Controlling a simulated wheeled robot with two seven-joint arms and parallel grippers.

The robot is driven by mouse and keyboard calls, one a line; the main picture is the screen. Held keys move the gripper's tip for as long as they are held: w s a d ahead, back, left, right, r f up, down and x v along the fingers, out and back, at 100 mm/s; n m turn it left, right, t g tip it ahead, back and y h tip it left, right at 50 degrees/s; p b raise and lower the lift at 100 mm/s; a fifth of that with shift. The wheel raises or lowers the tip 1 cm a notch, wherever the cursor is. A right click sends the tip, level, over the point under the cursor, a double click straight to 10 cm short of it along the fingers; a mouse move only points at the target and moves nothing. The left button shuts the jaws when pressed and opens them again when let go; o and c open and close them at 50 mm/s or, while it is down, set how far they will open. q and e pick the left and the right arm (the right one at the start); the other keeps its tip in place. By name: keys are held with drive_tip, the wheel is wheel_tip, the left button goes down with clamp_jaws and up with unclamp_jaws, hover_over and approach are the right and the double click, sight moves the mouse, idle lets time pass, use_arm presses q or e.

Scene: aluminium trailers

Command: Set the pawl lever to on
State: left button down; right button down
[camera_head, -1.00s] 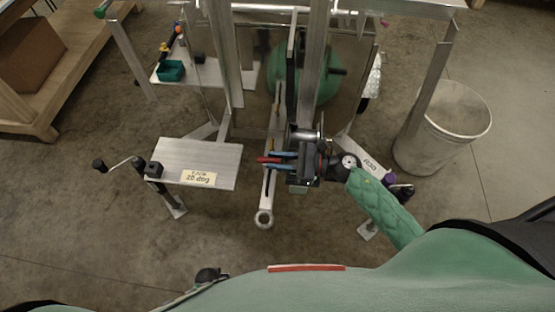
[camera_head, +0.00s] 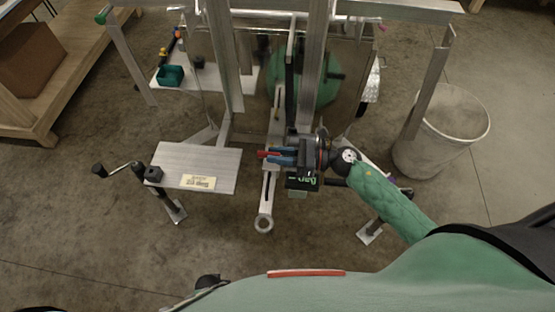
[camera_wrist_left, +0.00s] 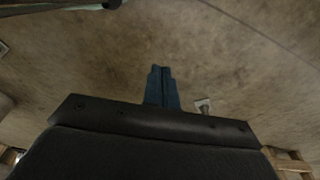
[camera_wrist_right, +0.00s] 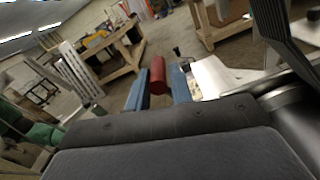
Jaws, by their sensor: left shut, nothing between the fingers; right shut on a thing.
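The pawl lever shows as a red cylindrical grip (camera_wrist_right: 157,75) in the right wrist view, held between my two blue fingertips. In the head view its red end (camera_head: 262,154) pokes out left of the fingers, beside the winch post. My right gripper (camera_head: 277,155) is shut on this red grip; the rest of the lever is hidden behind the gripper. My left gripper (camera_wrist_left: 161,75) is shut and empty over bare concrete in the left wrist view. I cannot make out its fingers in the head view.
An aluminium trailer tongue with a ring end (camera_head: 264,224) lies below the gripper. A flat plate with a label (camera_head: 195,165) and a crank handle (camera_head: 112,169) stand to the left. The front floor is clear.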

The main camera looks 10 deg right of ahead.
drive_tip(key=shift+w+d+r+m, duration=0.15)
drive_tip(key=shift+w+m, duration=0.25)
drive_tip(key=shift+m, duration=0.15)
drive_tip(key=shift+w+d+r+m, duration=0.1)
drive_tip(key=shift+w+m, duration=0.3)
drive_tip(key=shift+m, duration=0.15)
drive_tip(key=shift+w+d+b, duration=0.1)
drive_tip(key=shift+w+b, duration=0.1)
drive_tip(key=shift+b, duration=0.1)
drive_tip(key=shift+w+r, duration=0.15)
drive_tip(key=shift+w, duration=0.1)
drive_tip(key=shift+w+d+b, duration=0.15)
drive_tip(key=shift+b, duration=0.2)
use_arm(q)
drive_tip(key=r, duration=0.2)
drive_tip(key=shift+w+d+r, duration=0.15)
drive_tip(key=shift+d+r, duration=0.2)
drive_tip(key=shift+w, duration=0.15)
